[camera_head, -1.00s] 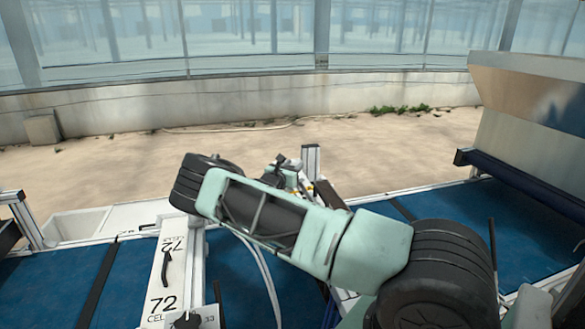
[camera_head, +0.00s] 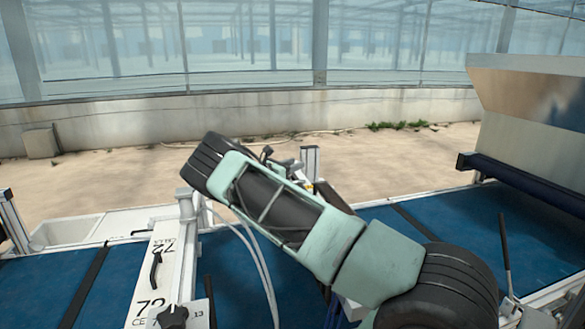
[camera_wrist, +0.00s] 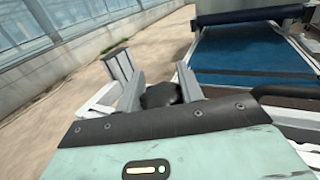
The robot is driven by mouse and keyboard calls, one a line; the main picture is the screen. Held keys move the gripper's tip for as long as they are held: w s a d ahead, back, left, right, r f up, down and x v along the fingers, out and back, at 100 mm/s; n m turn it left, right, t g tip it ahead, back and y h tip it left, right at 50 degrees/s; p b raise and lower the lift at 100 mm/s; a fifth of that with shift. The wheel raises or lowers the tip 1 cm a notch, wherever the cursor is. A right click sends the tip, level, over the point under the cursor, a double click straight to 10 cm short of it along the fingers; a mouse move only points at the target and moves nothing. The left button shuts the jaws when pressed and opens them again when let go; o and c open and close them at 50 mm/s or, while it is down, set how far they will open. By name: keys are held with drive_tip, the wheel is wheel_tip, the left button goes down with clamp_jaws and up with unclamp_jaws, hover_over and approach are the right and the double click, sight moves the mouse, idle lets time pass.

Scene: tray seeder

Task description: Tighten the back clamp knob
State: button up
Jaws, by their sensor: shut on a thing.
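In the wrist view, my gripper (camera_wrist: 159,91) has its two grey fingers on either side of a black rounded knob (camera_wrist: 161,96), and it is shut on it. The lower part of the knob is hidden behind the gripper's dark front edge. In the head view, my arm covers the gripper and this knob. A white bar marked 72 (camera_head: 155,265) runs from the front toward the back. A black front knob (camera_head: 173,317) sits at its near end, apart from my gripper. A white upright (camera_head: 187,206) stands at its far end beside my arm.
Blue belt (camera_head: 110,285) lies on both sides of the white bar. A metal hopper (camera_head: 530,110) stands at the right. A black lever (camera_head: 505,250) rises at the lower right. Sandy floor and a low wall (camera_head: 230,115) lie behind the machine.

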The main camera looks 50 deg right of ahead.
drive_tip(key=o, duration=1)
drive_tip(key=a+b, duration=0.1)
drive_tip(key=a, duration=0.1)
drive_tip(key=a+b, duration=0.1)
drive_tip(key=a, duration=0.2)
drive_tip(key=w+a+b, duration=0.1)
drive_tip(key=a, duration=0.1)
drive_tip(key=shift+a, duration=0.25)
drive_tip(key=shift+r, duration=0.1)
